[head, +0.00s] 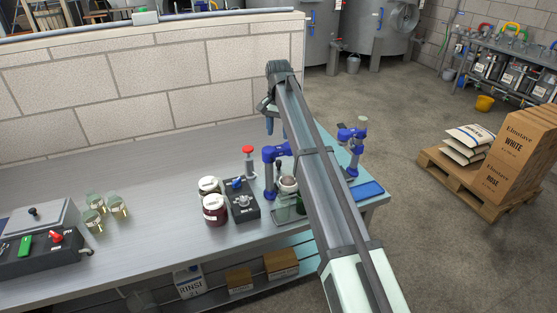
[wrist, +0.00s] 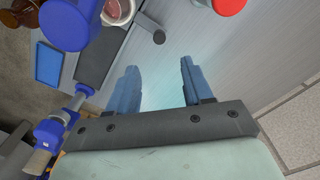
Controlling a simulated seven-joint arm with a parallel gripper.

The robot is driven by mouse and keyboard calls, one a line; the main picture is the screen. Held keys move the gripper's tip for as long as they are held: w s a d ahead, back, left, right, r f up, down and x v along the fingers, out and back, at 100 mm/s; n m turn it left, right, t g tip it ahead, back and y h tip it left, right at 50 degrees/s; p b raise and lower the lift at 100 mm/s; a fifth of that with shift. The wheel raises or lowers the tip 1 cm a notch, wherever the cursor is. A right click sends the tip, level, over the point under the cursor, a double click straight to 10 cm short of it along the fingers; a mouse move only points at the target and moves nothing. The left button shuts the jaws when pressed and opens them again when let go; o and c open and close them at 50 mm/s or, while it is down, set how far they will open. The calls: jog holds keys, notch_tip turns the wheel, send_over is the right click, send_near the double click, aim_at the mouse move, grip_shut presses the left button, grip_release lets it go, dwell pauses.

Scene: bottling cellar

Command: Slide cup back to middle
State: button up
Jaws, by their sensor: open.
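A small round reddish-brown cup (head: 289,183) appears to be at the blue bench stand, close to the bench's right end; which object is the cup is not certain. A round pale-rimmed vessel with reddish contents shows at the top edge of the wrist view (wrist: 122,11), partly cut off. My gripper (head: 269,128) is open and empty, above the back of the bench. In the wrist view its two blue fingers (wrist: 157,84) stand apart with only bare bench between them. My arm covers part of the bench right of the cup.
The blue stand (head: 270,172) and another blue device (head: 351,148) rise near the cup. A red-topped device (head: 248,160), a black box (head: 242,204) and dark jars (head: 214,208) stand left. Several glasses (head: 118,207) are farther left. The bench middle (head: 165,185) is clear.

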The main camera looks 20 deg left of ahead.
aim_at(279, 161)
notch_tip(279, 161, down, 13)
jog(key=shift+r, duration=0.15)
dwell(0.4)
jog(key=shift+c, duration=0.2)
grip_shut()
jog(key=shift+w+d, duration=0.1)
dwell(0.3)
